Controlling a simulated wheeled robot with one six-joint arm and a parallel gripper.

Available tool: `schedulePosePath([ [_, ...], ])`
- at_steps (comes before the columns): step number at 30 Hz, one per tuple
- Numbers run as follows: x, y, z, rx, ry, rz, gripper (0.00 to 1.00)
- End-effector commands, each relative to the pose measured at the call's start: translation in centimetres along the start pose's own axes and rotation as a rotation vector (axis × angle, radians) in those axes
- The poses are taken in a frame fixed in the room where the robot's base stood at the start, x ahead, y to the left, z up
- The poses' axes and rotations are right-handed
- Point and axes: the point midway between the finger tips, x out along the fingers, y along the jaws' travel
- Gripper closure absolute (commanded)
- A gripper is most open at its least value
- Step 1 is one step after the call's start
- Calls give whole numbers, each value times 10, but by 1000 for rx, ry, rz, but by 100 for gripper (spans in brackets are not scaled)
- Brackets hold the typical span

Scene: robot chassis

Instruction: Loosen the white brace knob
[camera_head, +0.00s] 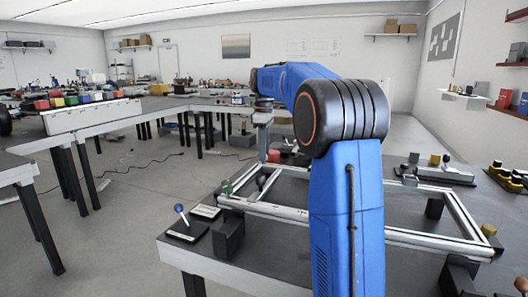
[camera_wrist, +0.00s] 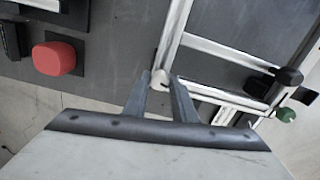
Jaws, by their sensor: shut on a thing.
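The white brace knob (camera_wrist: 159,77) shows in the wrist view as a small pale round end at the foot of a light metal bar. My gripper (camera_wrist: 158,84) has its two grey fingers closed about it, one on each side. In the head view my gripper (camera_head: 263,154) points down over the far left part of the chassis frame (camera_head: 408,239). I cannot make out the white knob there. The frame's pale bars also show in the wrist view (camera_wrist: 215,50).
In the wrist view a black knob (camera_wrist: 290,77) and a green knob (camera_wrist: 286,115) sit at right, and a red button (camera_wrist: 57,58) at upper left. In the head view a blue-topped lever (camera_head: 180,209) stands near the table's left corner. A black block (camera_head: 228,236) stands beside it.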

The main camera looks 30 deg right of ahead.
Motion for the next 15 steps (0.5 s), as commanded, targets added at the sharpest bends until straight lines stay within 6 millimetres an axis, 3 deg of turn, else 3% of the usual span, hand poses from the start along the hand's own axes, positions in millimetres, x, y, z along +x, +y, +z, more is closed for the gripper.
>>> schedulePosePath([
  [12,0,0,0,-5,0,1,98],
  [13,0,0,0,-5,0,1,68],
  [15,0,0,0,-5,0,1,57],
])
